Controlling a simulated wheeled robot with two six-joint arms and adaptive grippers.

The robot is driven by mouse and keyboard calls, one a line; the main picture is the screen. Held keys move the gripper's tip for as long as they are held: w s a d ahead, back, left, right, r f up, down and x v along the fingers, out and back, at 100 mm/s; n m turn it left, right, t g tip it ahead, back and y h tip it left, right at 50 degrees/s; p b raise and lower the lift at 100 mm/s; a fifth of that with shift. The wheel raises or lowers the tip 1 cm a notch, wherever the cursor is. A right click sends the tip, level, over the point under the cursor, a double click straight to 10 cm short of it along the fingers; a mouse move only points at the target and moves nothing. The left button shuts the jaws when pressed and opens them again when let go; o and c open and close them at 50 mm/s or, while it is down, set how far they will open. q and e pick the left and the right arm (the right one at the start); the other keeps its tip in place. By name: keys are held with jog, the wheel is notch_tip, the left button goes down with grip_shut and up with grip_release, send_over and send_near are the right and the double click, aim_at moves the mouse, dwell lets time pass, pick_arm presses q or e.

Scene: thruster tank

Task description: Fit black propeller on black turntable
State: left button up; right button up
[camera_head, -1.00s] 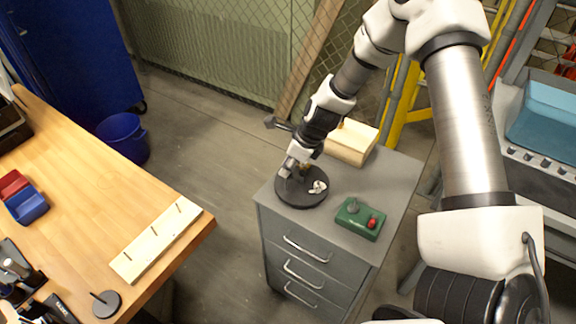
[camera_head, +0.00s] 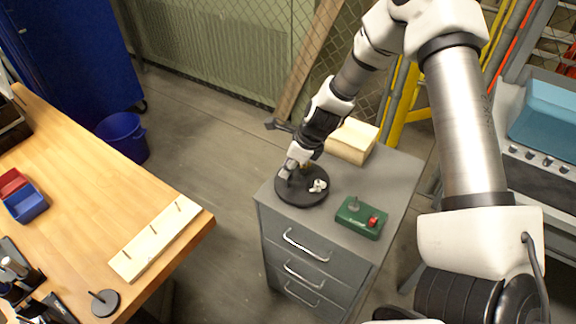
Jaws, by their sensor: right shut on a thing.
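The black turntable (camera_head: 301,198), a flat round disc, lies on top of a grey drawer cabinet in the middle of the view. My right gripper (camera_head: 287,172) points down at the turntable's back left part. It is shut on the black propeller, which is mostly hidden by the fingers and hard to tell from the dark disc. Whether the propeller touches the disc cannot be told. A small pale bladed piece (camera_head: 318,186) sits on the turntable, right of the gripper. My left gripper is not in view.
A green control box (camera_head: 360,217) with a red button stands right of the turntable. A wooden block (camera_head: 353,141) lies behind. On the wooden table (camera_head: 75,190) at left are a pegged board (camera_head: 150,245) and a black disc with a pin (camera_head: 104,303).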

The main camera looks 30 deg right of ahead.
jog(key=shift+f, duration=0.15)
dwell(0.4)
jog(key=shift+f+b, duration=0.55)
jog(key=shift+f, duration=0.15)
jog(key=shift+f+b, duration=0.55)
jog(key=shift+b, duration=0.1)
jog(key=shift+f, duration=0.1)
jog(key=shift+f+b, duration=0.6)
jog(key=shift+f, duration=0.3)
dwell(0.4)
jog(key=o, duration=0.8)
